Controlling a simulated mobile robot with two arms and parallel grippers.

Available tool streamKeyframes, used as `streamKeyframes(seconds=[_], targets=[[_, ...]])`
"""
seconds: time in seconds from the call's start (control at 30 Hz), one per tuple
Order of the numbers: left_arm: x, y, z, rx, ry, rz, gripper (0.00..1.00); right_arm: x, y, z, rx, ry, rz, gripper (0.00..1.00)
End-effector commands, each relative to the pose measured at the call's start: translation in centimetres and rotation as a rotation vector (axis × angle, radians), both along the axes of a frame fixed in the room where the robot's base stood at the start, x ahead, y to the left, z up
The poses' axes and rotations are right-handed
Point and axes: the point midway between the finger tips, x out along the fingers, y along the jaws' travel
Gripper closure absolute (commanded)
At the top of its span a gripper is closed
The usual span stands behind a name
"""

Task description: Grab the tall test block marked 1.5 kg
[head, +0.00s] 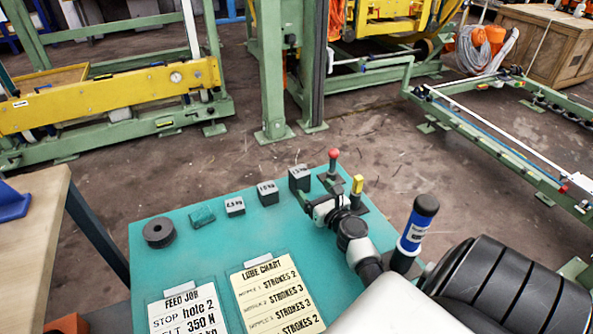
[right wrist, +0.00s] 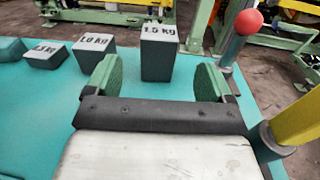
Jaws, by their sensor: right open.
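The tall test block (right wrist: 159,58) is dark grey with a light top marked 1.5 KG. It stands upright on the teal bench top in the right wrist view, and it is the rightmost block (head: 299,180) in the head view. My right gripper (right wrist: 157,86) is open, with green-padded fingers. Its fingers point toward the block, which shows between them and just beyond their tips. I see no contact. In the head view my right gripper (head: 316,196) is small and close to the block's near side. My left gripper is not in view.
A shorter 1.0 KG block (right wrist: 93,54) and a lower block (right wrist: 45,55) stand to the left. A red-knobbed lever (right wrist: 240,35) and a yellow-topped post (head: 356,187) stand close on the right. A black ring (head: 159,232) and paper charts (head: 277,295) lie on the bench.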

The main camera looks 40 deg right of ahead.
Motion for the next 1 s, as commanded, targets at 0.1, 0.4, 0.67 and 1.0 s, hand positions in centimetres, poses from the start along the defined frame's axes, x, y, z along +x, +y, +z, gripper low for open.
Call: streamKeyframes(seconds=[0.1,0.4,0.67,1.0], targets=[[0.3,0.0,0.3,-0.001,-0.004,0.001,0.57,2.1,-0.5,0.1,-0.003,-0.001,0.001,0.17],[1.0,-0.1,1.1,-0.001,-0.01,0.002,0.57,4.7,-1.0,0.1,-0.008,0.001,0.004,0.17],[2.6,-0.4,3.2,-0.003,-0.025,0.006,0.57,8.2,-1.8,0.0,-0.009,0.001,0.004,0.17],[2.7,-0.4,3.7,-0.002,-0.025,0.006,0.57,8.7,-1.9,0.1,-0.01,0.002,0.005,0.23]])
